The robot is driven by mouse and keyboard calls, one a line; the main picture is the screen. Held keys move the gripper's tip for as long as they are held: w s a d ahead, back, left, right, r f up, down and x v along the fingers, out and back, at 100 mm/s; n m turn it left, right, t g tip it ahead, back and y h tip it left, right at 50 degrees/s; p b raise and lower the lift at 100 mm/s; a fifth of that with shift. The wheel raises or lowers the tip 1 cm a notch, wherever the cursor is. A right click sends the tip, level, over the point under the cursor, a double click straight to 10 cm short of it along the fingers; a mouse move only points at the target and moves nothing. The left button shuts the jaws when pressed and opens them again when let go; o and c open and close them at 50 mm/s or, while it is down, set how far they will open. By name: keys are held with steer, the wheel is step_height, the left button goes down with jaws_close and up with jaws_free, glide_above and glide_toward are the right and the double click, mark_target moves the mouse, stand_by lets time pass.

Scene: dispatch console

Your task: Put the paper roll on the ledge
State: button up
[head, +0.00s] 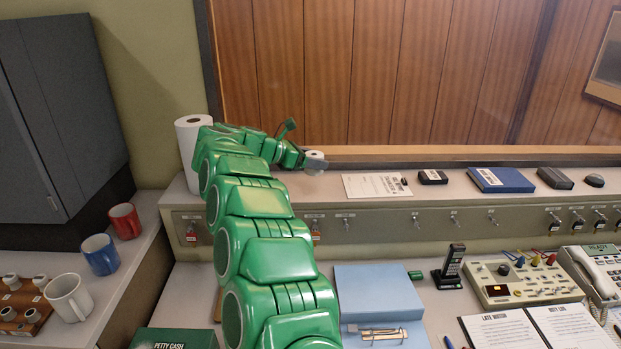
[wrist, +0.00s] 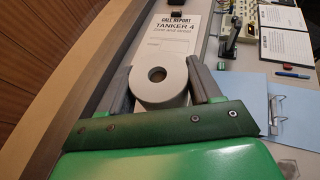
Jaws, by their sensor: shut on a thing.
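The paper roll (head: 316,156) is white and small. In the wrist view the paper roll (wrist: 176,89) shows its round end with a dark core hole, between the two grey fingers. My gripper (head: 306,160) is shut on it; in the wrist view the gripper (wrist: 160,82) has one finger on each side of the roll. The ledge (head: 460,182) is the long pale raised shelf along the back wall. The roll is over the ledge's back part, left of a paper sheet; I cannot tell whether it touches the ledge.
A report sheet (head: 376,186), a small dark box (head: 433,177) and a blue book (head: 500,180) lie on the ledge. Key hooks line its front. Mugs (head: 100,254) stand lower left.

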steer(key=shift+w+a+f, duration=0.15)
steer(key=shift+w+f, duration=1.1)
steer(key=shift+f, duration=0.25)
steer(key=shift+w+a+f, duration=0.15)
steer(key=shift+w+f, duration=1.05)
steer(key=shift+f, duration=0.3)
steer(key=shift+a+f, duration=0.1)
steer(key=shift+f, duration=1.4)
steer(key=o, duration=1.1)
steer(key=shift+f, duration=0.1)
